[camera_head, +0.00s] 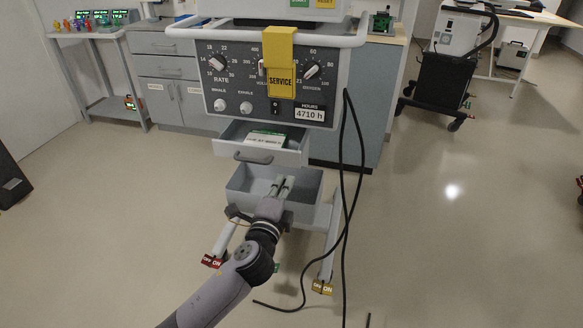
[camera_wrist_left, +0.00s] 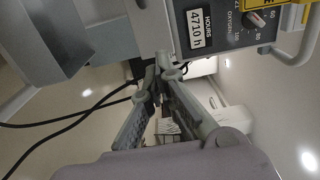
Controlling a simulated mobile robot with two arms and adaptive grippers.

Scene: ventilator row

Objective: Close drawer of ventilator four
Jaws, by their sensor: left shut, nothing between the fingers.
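A ventilator with a grey control panel (camera_head: 240,95) stands in front of me, its label reading 4710 h; no number four is readable. Below the panel, an upper drawer (camera_head: 262,158) is pulled out and holds a green and white item (camera_head: 265,139). Under it, a lower grey drawer or bin (camera_head: 245,186) stands open. My left gripper (camera_head: 284,182) is shut and empty, its fingers over the lower bin in the picture; contact cannot be told. In the left wrist view the gripper (camera_wrist_left: 160,70) points toward the panel (camera_wrist_left: 190,15). My right gripper is not in view.
A yellow service tag (camera_head: 280,75) hangs over the panel. Black cables (camera_head: 343,190) hang down the right side to the floor. Ventilator legs with red (camera_head: 212,262) and yellow (camera_head: 322,287) ends reach forward.

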